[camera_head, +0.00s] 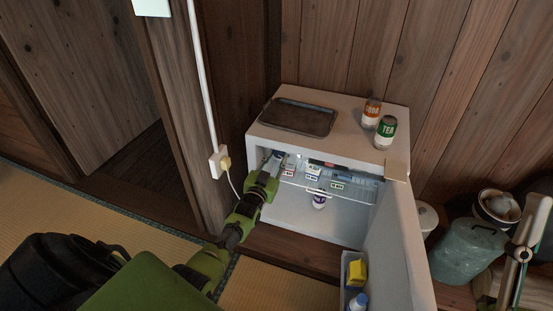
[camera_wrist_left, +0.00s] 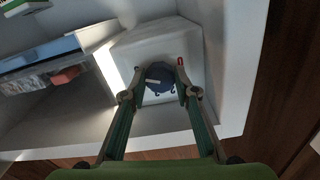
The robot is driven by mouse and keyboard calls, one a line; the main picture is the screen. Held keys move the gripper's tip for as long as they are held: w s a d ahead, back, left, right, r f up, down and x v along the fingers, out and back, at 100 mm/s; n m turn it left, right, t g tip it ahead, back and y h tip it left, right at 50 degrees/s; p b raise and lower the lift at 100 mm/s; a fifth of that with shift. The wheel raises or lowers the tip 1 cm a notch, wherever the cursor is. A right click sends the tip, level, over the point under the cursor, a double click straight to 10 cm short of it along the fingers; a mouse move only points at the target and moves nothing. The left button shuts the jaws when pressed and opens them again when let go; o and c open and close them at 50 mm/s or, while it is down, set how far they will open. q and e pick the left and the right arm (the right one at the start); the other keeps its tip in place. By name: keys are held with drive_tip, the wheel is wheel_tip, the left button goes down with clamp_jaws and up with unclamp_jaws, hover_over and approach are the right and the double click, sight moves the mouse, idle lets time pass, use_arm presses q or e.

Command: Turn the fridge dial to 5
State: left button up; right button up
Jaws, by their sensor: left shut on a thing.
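The small white fridge (camera_head: 262,135) stands against the wood wall with its door (camera_head: 398,235) open to the right. My left gripper (camera_head: 273,163) reaches into the upper left of the fridge. In the left wrist view, the dark blue round dial (camera_wrist_left: 158,74) sits on a white housing (camera_wrist_left: 135,45) inside the fridge. The two fingertips of my left gripper (camera_wrist_left: 159,94) are on either side of the dial, shut on it. A small red mark (camera_wrist_left: 180,61) shows to the right of the dial. The dial's setting cannot be read.
On the fridge top are a dark tray (camera_head: 298,117) and two cans, orange (camera_head: 371,112) and green (camera_head: 386,130). Small packs fill the upper shelf, and a bottle (camera_head: 319,200) stands below. A cord and plug (camera_head: 219,163) are at the left. A greenish canister (camera_head: 470,252) stands at the right.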

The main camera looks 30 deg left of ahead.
use_arm(q)
drive_tip(key=o, duration=1.1)
drive_tip(key=shift+s, duration=0.1)
drive_tip(key=v, duration=1.2)
